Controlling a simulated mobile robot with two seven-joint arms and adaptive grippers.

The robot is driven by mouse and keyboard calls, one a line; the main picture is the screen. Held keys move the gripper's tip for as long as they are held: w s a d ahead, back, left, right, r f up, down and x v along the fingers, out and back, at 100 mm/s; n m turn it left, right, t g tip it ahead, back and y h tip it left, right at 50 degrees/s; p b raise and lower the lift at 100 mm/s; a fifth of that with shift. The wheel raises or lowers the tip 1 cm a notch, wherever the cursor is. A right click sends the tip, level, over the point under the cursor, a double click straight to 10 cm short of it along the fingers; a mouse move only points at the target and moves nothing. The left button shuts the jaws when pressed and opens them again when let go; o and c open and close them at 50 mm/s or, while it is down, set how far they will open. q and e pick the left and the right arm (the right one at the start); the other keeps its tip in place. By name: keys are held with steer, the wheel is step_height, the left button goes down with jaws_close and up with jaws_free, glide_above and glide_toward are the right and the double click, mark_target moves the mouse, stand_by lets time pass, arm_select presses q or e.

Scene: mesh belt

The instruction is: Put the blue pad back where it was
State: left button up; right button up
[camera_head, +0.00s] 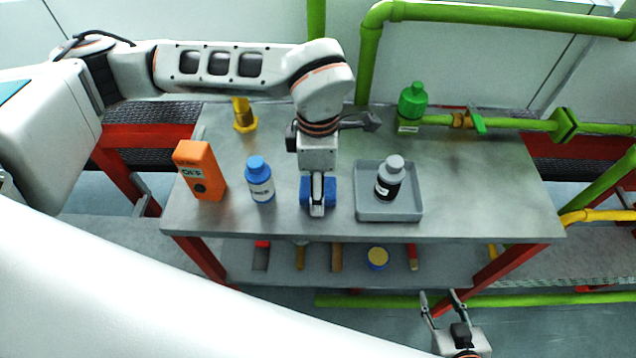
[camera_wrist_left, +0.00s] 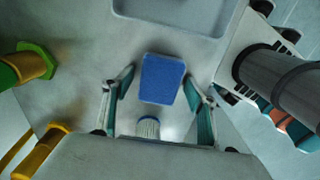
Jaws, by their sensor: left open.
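The blue pad (camera_head: 332,192) is at the middle of the grey table, partly hidden behind my left gripper (camera_head: 317,212). In the left wrist view the blue pad (camera_wrist_left: 162,80) lies between the spread fingers of my left gripper (camera_wrist_left: 158,90), with a gap on each side. The left gripper points down over the pad and is open. My right gripper (camera_head: 442,296) is low in front of the table, its two fingers apart and nothing between them.
An orange box (camera_head: 200,170) and a blue bottle (camera_head: 260,182) stand left of the pad. A grey tray (camera_head: 390,212) holding a dark bottle (camera_head: 388,180) is to its right. A green bottle (camera_head: 412,100) stands at the back. Several tools lie on the lower shelf (camera_head: 315,262).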

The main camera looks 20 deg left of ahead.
arm_select(q)
step_height(320, 180, up, 12)
steer(key=shift+r, duration=0.2)
steer(key=shift+s+f, duration=0.1)
stand_by(0.7)
